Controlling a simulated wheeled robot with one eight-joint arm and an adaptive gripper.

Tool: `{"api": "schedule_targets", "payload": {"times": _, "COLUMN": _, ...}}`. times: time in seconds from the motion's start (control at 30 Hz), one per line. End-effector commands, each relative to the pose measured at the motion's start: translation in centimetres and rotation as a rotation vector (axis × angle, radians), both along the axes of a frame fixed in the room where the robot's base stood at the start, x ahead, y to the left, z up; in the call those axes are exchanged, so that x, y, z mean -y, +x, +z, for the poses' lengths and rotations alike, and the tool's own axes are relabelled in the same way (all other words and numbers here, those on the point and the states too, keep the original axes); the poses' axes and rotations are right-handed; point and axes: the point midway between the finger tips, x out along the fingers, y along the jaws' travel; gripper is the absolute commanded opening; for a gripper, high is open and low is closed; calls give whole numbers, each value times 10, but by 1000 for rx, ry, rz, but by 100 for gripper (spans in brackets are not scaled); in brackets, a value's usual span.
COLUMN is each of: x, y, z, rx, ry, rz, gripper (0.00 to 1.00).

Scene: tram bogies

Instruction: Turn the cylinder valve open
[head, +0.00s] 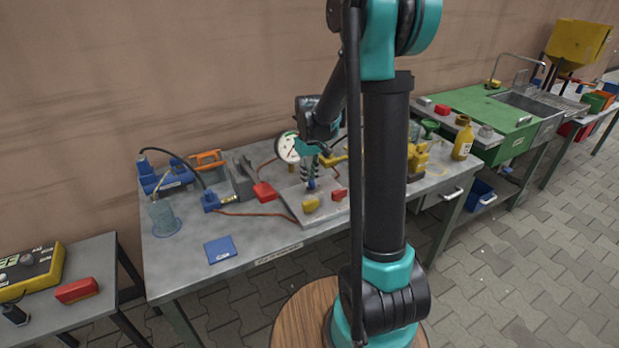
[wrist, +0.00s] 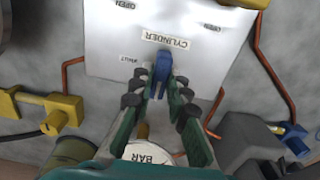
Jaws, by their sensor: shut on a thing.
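In the head view my gripper (head: 310,170) points down at the plate (head: 292,196) on the grey bench, and a bit of the blue lever (head: 311,184) shows below the fingers. The lever's base is partly hidden by the fingers.
Yellow (head: 310,205) and red (head: 340,195) handles stand near the lever. A round gauge (head: 287,147) is behind it; its BAR dial (wrist: 148,154) shows by my fingers. Copper pipes (wrist: 270,70) flank the plate. A blue booklet (head: 220,249) lies on the bench's front left.

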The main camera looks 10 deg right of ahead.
Motion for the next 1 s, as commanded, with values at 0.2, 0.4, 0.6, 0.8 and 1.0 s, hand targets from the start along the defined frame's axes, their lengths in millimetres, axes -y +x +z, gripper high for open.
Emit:
{"api": "schedule_targets", "payload": {"times": 0.2, "x": 0, "y": 0, "z": 0, "rx": 1, "ry": 0, "rz": 1, "gripper": 0}}
{"api": "schedule_targets", "payload": {"times": 0.4, "x": 0, "y": 0, "z": 0, "rx": 0, "ry": 0, "rz": 1, "gripper": 30}}
{"api": "schedule_targets", "payload": {"times": 0.6, "x": 0, "y": 0, "z": 0, "rx": 0, "ry": 0, "rz": 0, "gripper": 36}}
{"api": "schedule_targets", "payload": {"times": 0.8, "x": 0, "y": 0, "z": 3, "rx": 0, "ry": 0, "rz": 0, "gripper": 36}}
{"api": "schedule_targets", "payload": {"times": 1.0, "x": 0, "y": 0, "z": 27, "rx": 0, "ry": 0, "rz": 0, "gripper": 36}}
